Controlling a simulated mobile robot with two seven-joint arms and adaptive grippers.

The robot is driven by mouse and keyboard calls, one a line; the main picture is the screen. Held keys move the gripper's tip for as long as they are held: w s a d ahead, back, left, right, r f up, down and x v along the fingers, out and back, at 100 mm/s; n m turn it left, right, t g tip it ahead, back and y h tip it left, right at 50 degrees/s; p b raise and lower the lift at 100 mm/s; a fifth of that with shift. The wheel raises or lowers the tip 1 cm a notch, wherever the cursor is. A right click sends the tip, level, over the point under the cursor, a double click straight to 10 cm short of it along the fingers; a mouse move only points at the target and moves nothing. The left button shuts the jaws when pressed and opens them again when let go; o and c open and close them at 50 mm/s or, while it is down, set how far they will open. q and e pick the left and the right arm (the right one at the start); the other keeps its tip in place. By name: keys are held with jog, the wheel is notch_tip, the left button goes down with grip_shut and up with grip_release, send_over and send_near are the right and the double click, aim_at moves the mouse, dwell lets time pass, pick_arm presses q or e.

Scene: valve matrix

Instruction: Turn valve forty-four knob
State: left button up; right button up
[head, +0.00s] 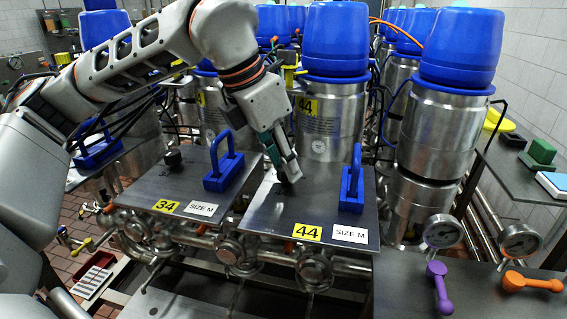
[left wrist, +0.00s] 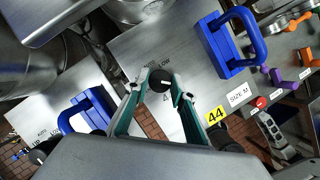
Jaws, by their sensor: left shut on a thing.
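The valve forty-four plate (head: 285,212) is a grey metal panel with a yellow 44 label (head: 307,232) and a white SIZE M label at its front edge. Its small black knob (left wrist: 160,80) sits between the fingertips of my left gripper (left wrist: 163,86) in the left wrist view. In the head view, my left gripper (head: 285,180) reaches down from above and is shut on the knob, hiding most of it. The 44 label also shows in the left wrist view (left wrist: 215,115). I do not recognise my right gripper in either view.
A blue handle (head: 351,185) stands upright on the plate, right of the knob. The valve 34 plate (head: 150,190) with its own blue handle (head: 224,170) is to the left. Blue-capped steel cylinders (head: 330,110) rise behind. Purple (head: 439,285) and orange (head: 530,283) levers are at the right.

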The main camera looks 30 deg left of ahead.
pick_arm(q)
jog(key=shift+n, duration=0.3)
jog(key=o, duration=1.1)
jog(key=v, duration=1.2)
jog(key=shift+d, duration=0.15)
